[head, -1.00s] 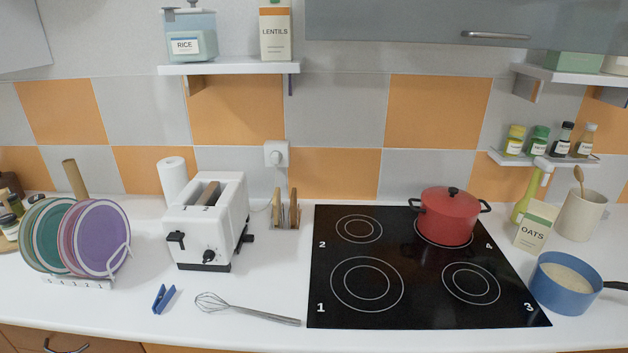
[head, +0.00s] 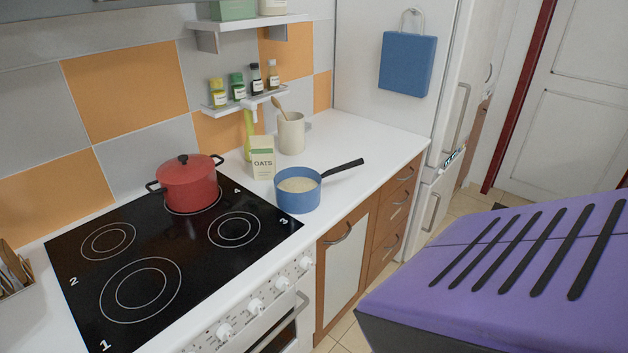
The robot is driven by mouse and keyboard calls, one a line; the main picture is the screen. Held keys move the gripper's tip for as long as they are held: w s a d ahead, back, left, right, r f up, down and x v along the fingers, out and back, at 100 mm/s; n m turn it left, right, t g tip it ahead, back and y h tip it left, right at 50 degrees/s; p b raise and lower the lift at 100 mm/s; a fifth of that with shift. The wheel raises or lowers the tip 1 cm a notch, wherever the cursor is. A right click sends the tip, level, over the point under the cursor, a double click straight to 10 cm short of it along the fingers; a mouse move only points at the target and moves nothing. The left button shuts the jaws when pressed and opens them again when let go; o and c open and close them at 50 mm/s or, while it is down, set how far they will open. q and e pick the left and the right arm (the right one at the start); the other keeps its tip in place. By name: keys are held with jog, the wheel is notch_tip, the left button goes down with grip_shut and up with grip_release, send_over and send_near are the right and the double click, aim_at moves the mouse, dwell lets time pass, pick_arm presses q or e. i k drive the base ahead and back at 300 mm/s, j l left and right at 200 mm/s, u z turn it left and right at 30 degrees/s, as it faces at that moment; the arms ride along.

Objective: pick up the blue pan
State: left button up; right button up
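The blue pan (head: 297,195) stands upright on the white counter, just right of the hob. It holds something pale and cream-coloured. Its black handle (head: 343,166) points to the right and back, over the counter. Neither of my grippers shows in the head view, and nothing touches the pan except the counter.
A red pot (head: 188,184) sits on the black hob (head: 195,245). An oats carton (head: 262,160) and a utensil crock (head: 291,134) stand behind the pan. Counter right of the handle is clear. A purple, black-slotted surface (head: 500,260) fills the lower right.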

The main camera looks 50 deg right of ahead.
aim_at(292, 196)
jog(key=z, duration=1.45)
jog(key=i+l+u, duration=0.2)
jog(key=l, duration=0.35)
jog(key=i+l+u, duration=0.2)
jog(key=l, duration=0.4)
jog(key=l+u, duration=0.2)
jog(key=l, duration=0.4)
jog(key=i+l+u, duration=0.15)
jog(key=l, duration=0.5)
